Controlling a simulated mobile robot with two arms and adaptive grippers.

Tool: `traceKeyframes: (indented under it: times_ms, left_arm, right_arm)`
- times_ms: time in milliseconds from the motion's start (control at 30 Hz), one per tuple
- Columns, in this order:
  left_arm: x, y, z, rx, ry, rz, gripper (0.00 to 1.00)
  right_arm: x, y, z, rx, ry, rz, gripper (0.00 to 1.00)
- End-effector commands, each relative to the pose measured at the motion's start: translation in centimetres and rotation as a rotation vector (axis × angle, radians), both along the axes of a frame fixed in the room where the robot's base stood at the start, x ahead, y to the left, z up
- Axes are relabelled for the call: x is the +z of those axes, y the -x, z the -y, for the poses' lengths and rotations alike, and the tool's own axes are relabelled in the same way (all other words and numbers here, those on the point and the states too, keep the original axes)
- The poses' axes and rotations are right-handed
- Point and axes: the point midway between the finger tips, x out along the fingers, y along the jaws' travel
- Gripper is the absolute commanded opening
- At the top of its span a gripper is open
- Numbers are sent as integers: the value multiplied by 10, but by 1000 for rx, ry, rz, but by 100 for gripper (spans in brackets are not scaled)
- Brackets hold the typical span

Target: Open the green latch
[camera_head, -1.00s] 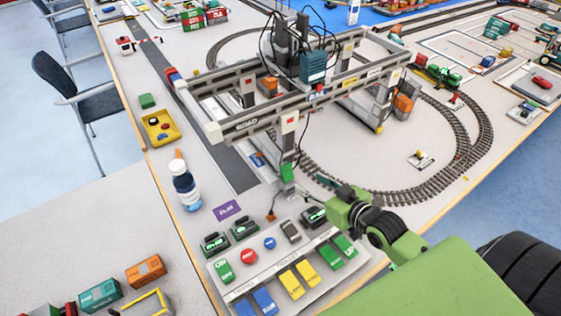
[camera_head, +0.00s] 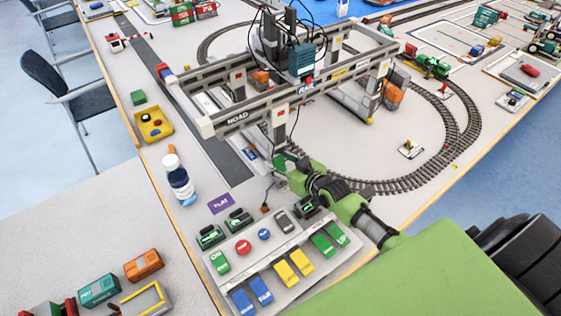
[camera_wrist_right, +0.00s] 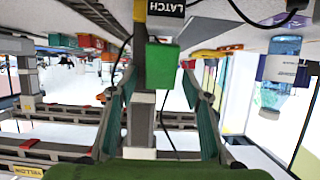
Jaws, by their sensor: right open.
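The green latch (camera_wrist_right: 162,65) is a small green block on the grey gantry post, below its LATCH label in the right wrist view, which looks upside down. In the head view the latch (camera_head: 280,161) is low on the near post of the gantry crane (camera_head: 250,122), partly hidden by my gripper. My right gripper (camera_head: 282,178) is close to it. In the wrist view its two green fingers stand apart, with the latch ahead between them (camera_wrist_right: 160,88). Contact cannot be told. My left gripper is not in view.
A control panel (camera_head: 260,268) with coloured buttons lies below my right arm. A white-and-blue bottle (camera_head: 179,182) stands left of the crane, near a yellow tray (camera_head: 154,136). Curved railway track (camera_head: 440,160) runs to the right. A thin black cable hangs near the post.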

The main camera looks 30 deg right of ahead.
Motion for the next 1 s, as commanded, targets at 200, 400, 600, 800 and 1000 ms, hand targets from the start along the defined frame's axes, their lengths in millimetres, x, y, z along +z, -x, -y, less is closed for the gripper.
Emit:
traceKeyframes:
  times_ms: [200,400,600,800,1000]
  left_arm:
    - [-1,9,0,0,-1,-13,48]
    - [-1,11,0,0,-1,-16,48]
    - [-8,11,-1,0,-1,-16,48]
    - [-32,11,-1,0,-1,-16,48]
    - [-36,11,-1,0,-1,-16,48]
  right_arm:
    - [0,0,0,0,0,0,44]
    - [0,0,0,0,0,0,6]
    - [-5,1,0,0,-1,15,6]
    - [-8,7,1,0,-15,115,6]
    - [-2,9,1,0,-21,160,6]
